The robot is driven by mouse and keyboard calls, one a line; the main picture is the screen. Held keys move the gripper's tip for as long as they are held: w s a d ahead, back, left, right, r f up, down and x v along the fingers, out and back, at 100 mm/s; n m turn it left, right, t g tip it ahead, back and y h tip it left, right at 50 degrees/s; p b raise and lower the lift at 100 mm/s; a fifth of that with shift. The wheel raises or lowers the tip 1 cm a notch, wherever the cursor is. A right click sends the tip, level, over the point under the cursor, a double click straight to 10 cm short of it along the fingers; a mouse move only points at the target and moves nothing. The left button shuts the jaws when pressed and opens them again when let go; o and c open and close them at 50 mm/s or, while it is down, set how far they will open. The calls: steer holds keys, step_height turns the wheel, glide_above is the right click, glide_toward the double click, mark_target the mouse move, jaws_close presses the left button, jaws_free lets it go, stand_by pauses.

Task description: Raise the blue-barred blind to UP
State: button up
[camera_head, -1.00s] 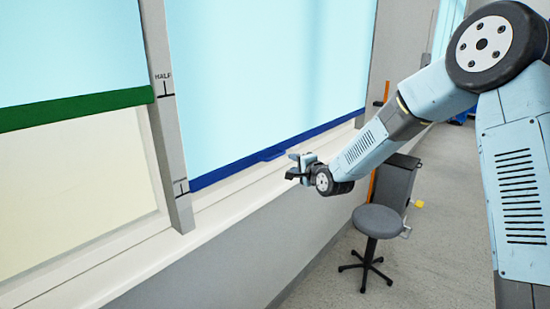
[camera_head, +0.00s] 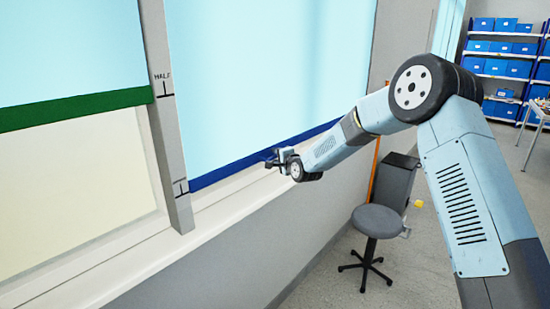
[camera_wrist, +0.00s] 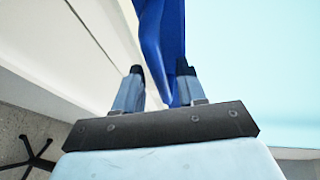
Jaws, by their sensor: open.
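The blue-barred blind (camera_head: 270,70) is a light blue sheet with a dark blue bar (camera_head: 225,173) along its bottom edge. The bar is low in the window, level with the lowest mark on the grey post (camera_head: 170,130). My gripper (camera_head: 272,160) is at the bar, where its pull tab was visible earlier; the gripper now covers most of that tab. In the wrist view my gripper (camera_wrist: 158,78) is open, and the blue tab (camera_wrist: 151,45) reaches down toward the gap between the fingers. I cannot tell whether the fingers touch it.
A green-barred blind (camera_head: 75,108) hangs to the left of the post, near the HALF mark. The pale sill (camera_head: 130,245) runs below the windows. A grey stool (camera_head: 377,222) stands on the floor to the right. Shelves with blue bins (camera_head: 505,65) are farther back.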

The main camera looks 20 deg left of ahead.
steer(key=shift+w+a, duration=0.1)
steer(key=shift+w, duration=0.05)
steer(key=shift+f, duration=0.1)
jaws_close()
stand_by(0.4)
